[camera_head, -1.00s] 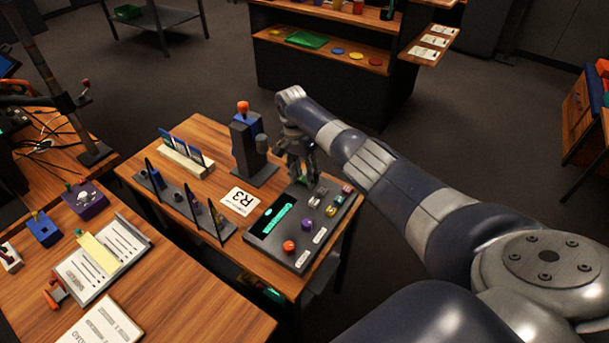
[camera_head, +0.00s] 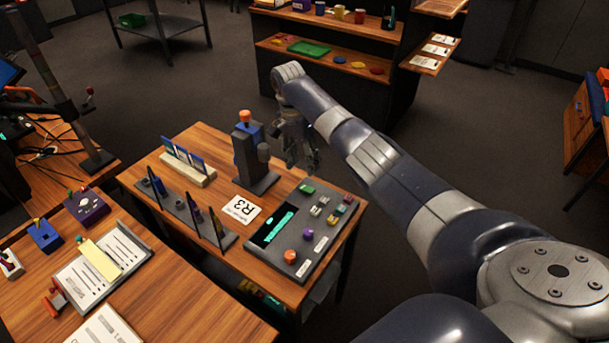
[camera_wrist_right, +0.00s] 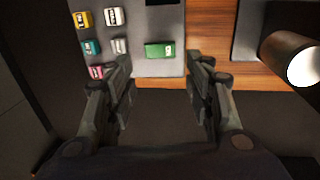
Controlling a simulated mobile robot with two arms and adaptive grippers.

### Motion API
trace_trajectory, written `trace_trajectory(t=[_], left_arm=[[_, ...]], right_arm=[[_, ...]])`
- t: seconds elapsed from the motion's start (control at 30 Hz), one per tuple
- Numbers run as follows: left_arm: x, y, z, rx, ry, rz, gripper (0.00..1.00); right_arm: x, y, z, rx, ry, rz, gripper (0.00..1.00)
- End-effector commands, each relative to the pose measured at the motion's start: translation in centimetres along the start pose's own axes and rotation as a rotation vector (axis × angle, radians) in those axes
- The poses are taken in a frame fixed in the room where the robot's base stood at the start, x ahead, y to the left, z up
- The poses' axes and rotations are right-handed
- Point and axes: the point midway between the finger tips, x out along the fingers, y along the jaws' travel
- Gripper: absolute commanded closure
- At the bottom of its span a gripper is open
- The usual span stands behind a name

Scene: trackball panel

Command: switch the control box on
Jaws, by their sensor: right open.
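The control box (camera_head: 272,250) is a dark grey panel lying on the wooden table. It has a screen (camera_head: 279,227) with lit teal-green content, an orange knob (camera_head: 291,257), a purple knob (camera_head: 308,234) and several small coloured buttons. A green switch (camera_head: 306,189) sits near its far edge; it also shows in the right wrist view (camera_wrist_right: 158,50). My right gripper (camera_head: 303,163) is open and empty, just beyond the far edge of the box. In the wrist view its fingertips (camera_wrist_right: 160,64) are apart on either side of the green switch, with no visible contact. My left gripper is out of view.
A dark post device with an orange top (camera_head: 245,117) stands close left of my right gripper. A white R3 card (camera_head: 241,210) and a rack of dark dividers (camera_head: 180,207) lie left of the box. Another table with a clipboard (camera_head: 92,283) is at the lower left.

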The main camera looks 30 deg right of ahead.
Motion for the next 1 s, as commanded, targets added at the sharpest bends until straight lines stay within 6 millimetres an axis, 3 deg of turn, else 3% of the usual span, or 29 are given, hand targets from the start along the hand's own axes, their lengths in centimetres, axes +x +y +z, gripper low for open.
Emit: trace_trajectory(t=[0.1, 0.3, 1.0], left_arm=[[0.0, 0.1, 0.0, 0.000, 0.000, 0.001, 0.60], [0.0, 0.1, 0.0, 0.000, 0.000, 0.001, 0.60], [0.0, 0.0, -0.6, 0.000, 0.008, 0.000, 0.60]], right_arm=[[-2.1, -0.1, 0.1, -0.001, 0.000, -0.002, 0.52], [-3.6, 0.0, 0.1, -0.002, 0.000, 0.000, 0.52], [-3.7, 0.0, 0.0, -0.001, -0.001, 0.001, 0.52]])
